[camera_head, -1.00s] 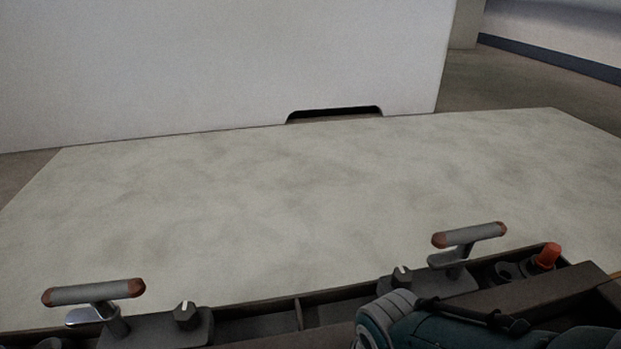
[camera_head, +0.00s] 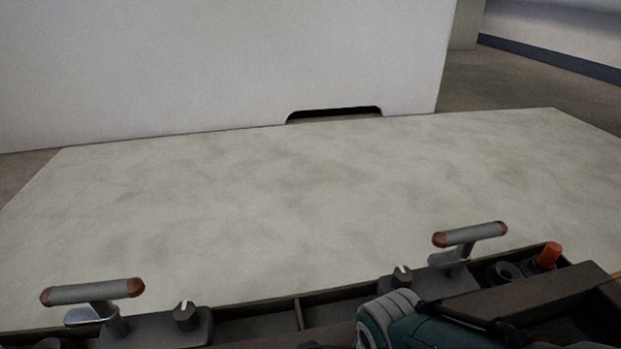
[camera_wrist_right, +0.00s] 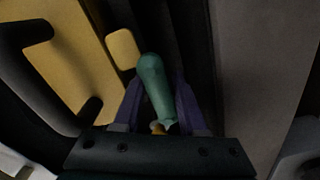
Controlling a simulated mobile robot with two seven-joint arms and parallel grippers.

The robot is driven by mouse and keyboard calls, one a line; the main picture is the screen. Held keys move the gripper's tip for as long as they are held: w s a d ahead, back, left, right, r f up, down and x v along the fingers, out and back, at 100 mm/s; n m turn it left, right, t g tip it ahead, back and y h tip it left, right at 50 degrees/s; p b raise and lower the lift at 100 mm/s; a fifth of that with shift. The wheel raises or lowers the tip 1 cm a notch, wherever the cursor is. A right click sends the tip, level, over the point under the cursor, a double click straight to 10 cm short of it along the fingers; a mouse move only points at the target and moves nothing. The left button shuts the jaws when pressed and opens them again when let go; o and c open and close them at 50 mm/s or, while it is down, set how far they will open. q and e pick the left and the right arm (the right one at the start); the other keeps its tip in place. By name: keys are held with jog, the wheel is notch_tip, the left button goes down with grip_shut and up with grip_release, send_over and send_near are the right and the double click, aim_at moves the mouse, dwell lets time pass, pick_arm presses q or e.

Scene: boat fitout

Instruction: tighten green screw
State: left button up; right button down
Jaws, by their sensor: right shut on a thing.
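A green, rounded, handle-like piece (camera_wrist_right: 153,80) lies between the two purple fingers of my right gripper (camera_wrist_right: 157,98) in the right wrist view. The fingers are shut on it. Its narrow end, near the gripper's base, has a small yellowish part (camera_wrist_right: 157,127). I cannot tell from this view whether it is a screw or a tool handle, or whether its far end touches anything. No green screw can be made out in the head view. My left gripper is not in view.
A dark tray (camera_head: 255,325) with compartments runs along the bottom of the head view. Two grey T-handles with copper ends (camera_head: 92,292) (camera_head: 470,235) and an orange-red knob (camera_head: 549,255) stand up from it. The pale mottled surface (camera_head: 300,200) behind is clear.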

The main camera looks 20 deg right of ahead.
jog(key=c, duration=0.8)
grip_release()
notch_tip(320, 180, up, 10)
jog(key=p, duration=0.9)
jog(key=shift+p, duration=0.35)
